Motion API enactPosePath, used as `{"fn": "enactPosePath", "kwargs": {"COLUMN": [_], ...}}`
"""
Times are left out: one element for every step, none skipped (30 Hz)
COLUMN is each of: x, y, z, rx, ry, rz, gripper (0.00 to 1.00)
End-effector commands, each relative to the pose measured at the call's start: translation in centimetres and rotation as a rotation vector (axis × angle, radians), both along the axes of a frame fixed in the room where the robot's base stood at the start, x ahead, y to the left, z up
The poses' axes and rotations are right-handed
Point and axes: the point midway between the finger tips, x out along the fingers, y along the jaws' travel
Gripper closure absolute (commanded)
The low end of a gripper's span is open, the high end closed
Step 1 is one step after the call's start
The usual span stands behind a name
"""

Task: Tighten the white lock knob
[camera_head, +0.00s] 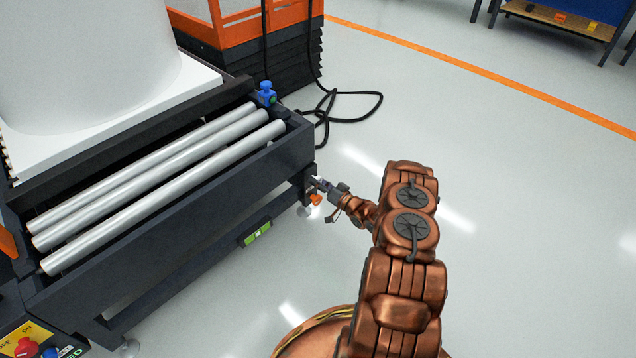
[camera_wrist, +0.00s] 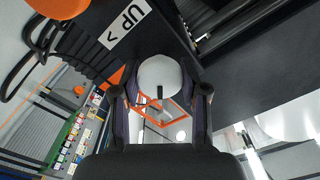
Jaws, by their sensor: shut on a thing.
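The white lock knob (camera_wrist: 160,74) is round and sits between the two fingers of my gripper (camera_wrist: 160,92) in the wrist view. The fingers are shut on it from both sides, and its lower part merges with the view behind it. In the head view my gripper (camera_head: 325,186) is at the right end of the dark roller frame (camera_head: 215,190), close to its corner leg. The knob cannot be made out clearly there.
An orange knob (camera_head: 316,199) is just below my gripper. A white "UP" label (camera_wrist: 122,26) is on the dark frame. A blue fitting (camera_head: 265,94) tops the frame's far corner. A black cable (camera_head: 350,94) lies on the floor behind.

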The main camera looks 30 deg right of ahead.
Motion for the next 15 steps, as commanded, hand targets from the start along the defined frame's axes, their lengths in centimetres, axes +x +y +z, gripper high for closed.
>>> {"fn": "enactPosePath", "kwargs": {"x": [-0.03, -0.03, -0.02, -0.02, -0.02, -0.02, -0.02, -0.02, -0.02, -0.02, -0.02, -0.02, -0.02, -0.02, -0.02], "y": [0.10, 0.09, 0.10, 0.10, 0.10, 0.10, 0.10, 0.10, 0.10, 0.09, 0.08, 0.07, 0.06, 0.05, 0.04], "z": [-0.08, -0.09, -0.08, -0.08, -0.08, -0.08, -0.08, -0.08, -0.08, -0.08, -0.07, -0.06, -0.07, -0.04, -0.04], "rx": [0.001, 0.001, 0.001, 0.001, 0.001, 0.001, 0.001, 0.001, 0.001, 0.000, 0.000, 0.000, 0.000, 0.000, 0.000], "ry": [0.002, 0.002, 0.002, 0.002, 0.002, 0.002, 0.002, 0.002, 0.002, 0.002, 0.002, 0.002, 0.001, 0.001, 0.001], "rz": [0.001, 0.001, 0.001, 0.001, 0.001, 0.001, 0.001, 0.001, 0.001, 0.001, 0.001, 0.001, 0.001, 0.001, 0.001], "gripper": [0.91, 0.91, 0.91, 0.91, 0.91, 0.91, 0.91, 0.91, 0.52, 0.49, 0.46, 0.42, 0.39, 0.35, 0.31]}}
